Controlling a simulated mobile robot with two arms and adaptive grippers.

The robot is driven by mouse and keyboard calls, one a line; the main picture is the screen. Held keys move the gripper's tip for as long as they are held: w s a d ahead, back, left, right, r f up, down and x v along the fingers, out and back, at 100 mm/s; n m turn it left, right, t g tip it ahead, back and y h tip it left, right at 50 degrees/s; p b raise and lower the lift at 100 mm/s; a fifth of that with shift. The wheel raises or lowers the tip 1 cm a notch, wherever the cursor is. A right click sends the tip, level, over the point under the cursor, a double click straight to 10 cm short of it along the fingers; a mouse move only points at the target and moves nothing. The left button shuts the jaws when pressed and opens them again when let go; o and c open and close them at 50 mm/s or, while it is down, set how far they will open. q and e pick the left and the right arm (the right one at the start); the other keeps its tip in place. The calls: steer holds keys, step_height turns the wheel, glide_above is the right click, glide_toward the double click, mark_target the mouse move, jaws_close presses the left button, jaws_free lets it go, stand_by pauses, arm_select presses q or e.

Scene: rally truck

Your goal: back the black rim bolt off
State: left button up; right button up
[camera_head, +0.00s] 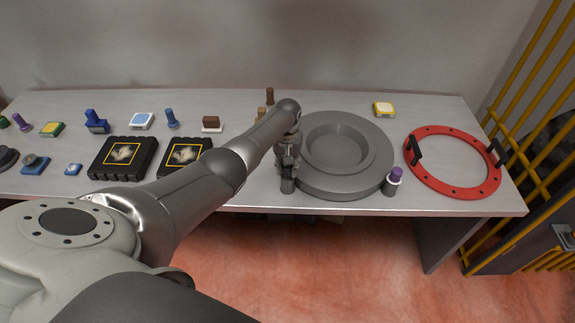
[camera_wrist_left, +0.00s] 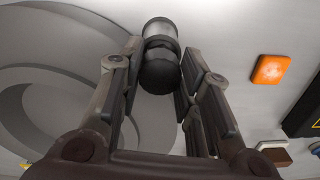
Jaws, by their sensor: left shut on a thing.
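My left gripper (camera_head: 288,163) points down at the left edge of the round grey rim (camera_head: 335,187). It is shut on the black rim bolt (camera_wrist_left: 159,73), whose rounded dark end shows between the fingers in the left wrist view. A grey cylindrical post (camera_wrist_left: 160,31) is in line with the bolt; it also shows under the fingers in the head view. The fingers hide part of the bolt, so I cannot tell how deep it sits. My right gripper is not in view.
A purple-topped bolt (camera_head: 395,175) stands in a grey post at the rim's right. A red ring with black handles (camera_head: 453,186) lies farther right. Two black boxes (camera_head: 122,158) and several small coloured parts fill the left. A yellow-barred fence (camera_head: 535,110) stands at the right.

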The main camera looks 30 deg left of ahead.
mark_target(288, 167)
arm_select(q)
steer(key=shift+f, duration=0.15)
steer(key=o, duration=1)
step_height(288, 167, up, 12)
steer(key=shift+r, duration=0.1)
stand_by(0.3)
stand_by(0.3)
